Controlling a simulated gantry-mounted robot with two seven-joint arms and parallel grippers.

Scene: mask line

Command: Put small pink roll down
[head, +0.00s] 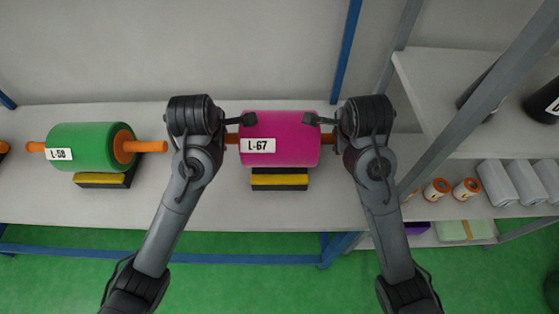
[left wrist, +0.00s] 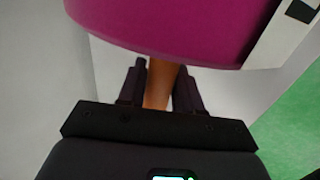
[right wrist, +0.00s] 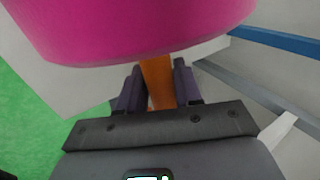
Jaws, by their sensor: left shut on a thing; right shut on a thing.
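The pink roll (head: 290,155), labelled L-67, lies level between my two grippers, above or on a black and yellow cradle (head: 279,181) on the white shelf. Whether it touches the cradle cannot be told. My left gripper (head: 232,138) is shut on the orange core end (left wrist: 157,85) at the roll's left side. My right gripper (head: 328,138) is shut on the orange core end (right wrist: 157,80) at its right side. Both wrist views show the fingers on either side of the core, close to the roll's face.
A green roll (head: 88,147) labelled L-58 rests on another cradle (head: 103,180) to the left on the same shelf (head: 215,215). A rack (head: 450,75) with small orange-and-white rolls (head: 466,189) and grey boxes stands at the right. Blue posts (head: 346,50) rise behind.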

